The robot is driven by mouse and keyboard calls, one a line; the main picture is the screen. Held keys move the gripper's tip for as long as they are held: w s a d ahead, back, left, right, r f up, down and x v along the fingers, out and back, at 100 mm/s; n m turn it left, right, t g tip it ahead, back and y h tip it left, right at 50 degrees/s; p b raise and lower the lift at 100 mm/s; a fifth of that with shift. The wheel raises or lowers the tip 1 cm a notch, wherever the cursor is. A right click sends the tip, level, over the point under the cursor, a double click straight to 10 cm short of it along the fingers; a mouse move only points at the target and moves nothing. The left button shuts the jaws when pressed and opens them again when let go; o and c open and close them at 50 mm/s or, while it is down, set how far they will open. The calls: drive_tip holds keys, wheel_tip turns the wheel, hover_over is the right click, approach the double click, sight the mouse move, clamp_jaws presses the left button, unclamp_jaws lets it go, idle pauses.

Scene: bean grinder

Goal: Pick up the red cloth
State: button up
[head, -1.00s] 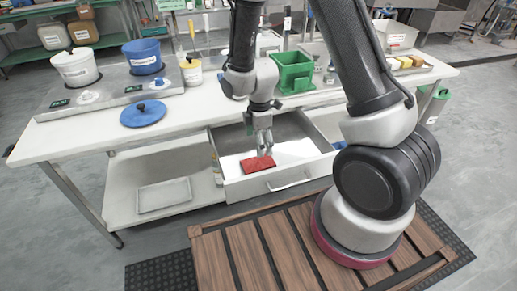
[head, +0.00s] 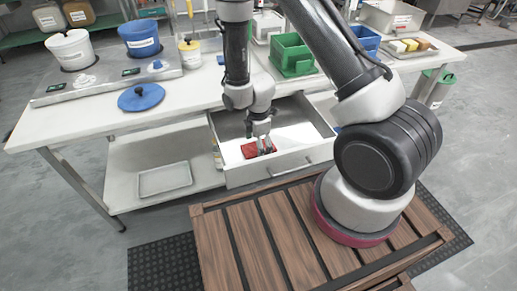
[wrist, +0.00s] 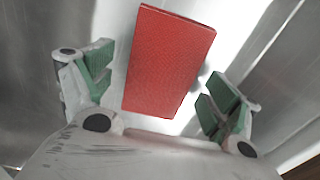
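The red cloth (head: 251,150) is a flat, folded rectangle lying in the open drawer (head: 308,133). In the wrist view the cloth (wrist: 165,62) is centred, slightly tilted, with its near end between my fingers. My gripper (wrist: 158,90) is open, with one green-padded finger on each side of the cloth and gaps between. In the head view my gripper (head: 265,148) points down into the drawer at the cloth's right side and hides part of it. I cannot tell how far the fingertips are above the drawer floor.
A white worktop (head: 100,122) above holds a blue lid (head: 140,97), a green bin (head: 293,53) and several tubs. A tray (head: 165,179) lies on the lower shelf. A wooden platform (head: 235,240) is in front.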

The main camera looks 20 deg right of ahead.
drive_tip(key=c, duration=0.9)
drive_tip(key=shift+r, duration=0.1)
